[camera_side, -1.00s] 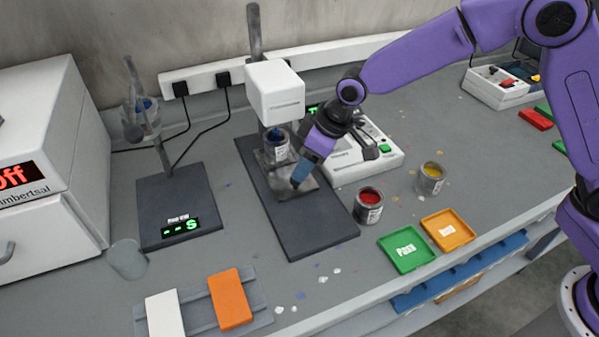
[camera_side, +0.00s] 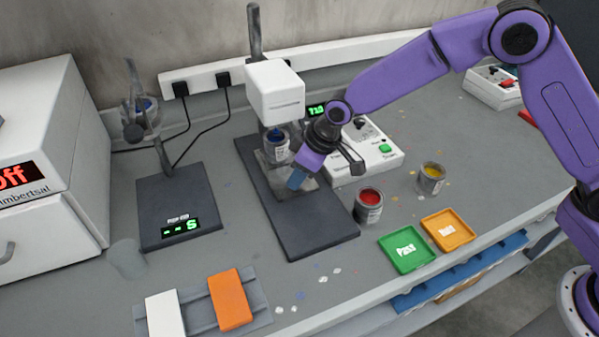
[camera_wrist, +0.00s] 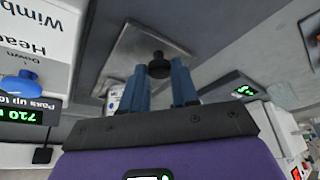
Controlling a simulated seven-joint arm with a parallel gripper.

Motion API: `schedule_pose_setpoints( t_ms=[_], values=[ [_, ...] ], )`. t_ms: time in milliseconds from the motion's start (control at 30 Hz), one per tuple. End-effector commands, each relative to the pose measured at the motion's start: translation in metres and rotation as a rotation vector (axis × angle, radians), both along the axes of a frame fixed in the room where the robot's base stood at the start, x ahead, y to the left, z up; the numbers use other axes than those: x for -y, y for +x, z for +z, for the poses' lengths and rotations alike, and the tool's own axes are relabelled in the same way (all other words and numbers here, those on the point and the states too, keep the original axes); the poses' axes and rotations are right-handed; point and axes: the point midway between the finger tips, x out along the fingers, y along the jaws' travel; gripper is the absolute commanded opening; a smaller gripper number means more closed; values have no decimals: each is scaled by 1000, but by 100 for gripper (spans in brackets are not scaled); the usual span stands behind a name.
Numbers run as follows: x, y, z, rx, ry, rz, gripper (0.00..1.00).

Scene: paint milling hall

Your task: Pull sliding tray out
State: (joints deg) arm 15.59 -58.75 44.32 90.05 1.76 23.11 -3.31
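The sliding tray is a grey metal plate (camera_side: 267,172) under the white head of a stand on a dark base. A can of blue paint (camera_side: 276,143) stands on it. In the wrist view the tray (camera_wrist: 128,48) shows a round black knob (camera_wrist: 159,66) near its edge. My gripper (camera_side: 297,180) is over the tray's front part, its blue fingertips low and close to the plate. In the wrist view my gripper (camera_wrist: 164,78) has its two fingers apart, with the knob in line with the gap. I cannot tell whether they touch it. The knob is hidden in the side view.
The white head (camera_side: 275,90) overhangs the tray. A control box (camera_side: 372,155) stands to the right. Red (camera_side: 369,205) and yellow (camera_side: 431,178) paint cans and green (camera_side: 406,250) and orange (camera_side: 448,230) trays are at right. The dark base (camera_side: 305,225) is clear in front.

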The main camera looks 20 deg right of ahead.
Motion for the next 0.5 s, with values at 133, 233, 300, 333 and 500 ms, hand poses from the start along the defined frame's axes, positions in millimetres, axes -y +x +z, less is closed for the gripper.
schedule_pose_setpoints(
  t_ms=[133,233,300,333,500],
  values=[
    [-1,-5,0,0,-1,1,0],
    [-1,-16,0,-1,-3,1,0],
    [-1,-28,0,-1,-3,1,0],
    [-1,-33,0,-1,-4,2,0],
    [-1,-62,0,1,-5,5,0]
  ],
)
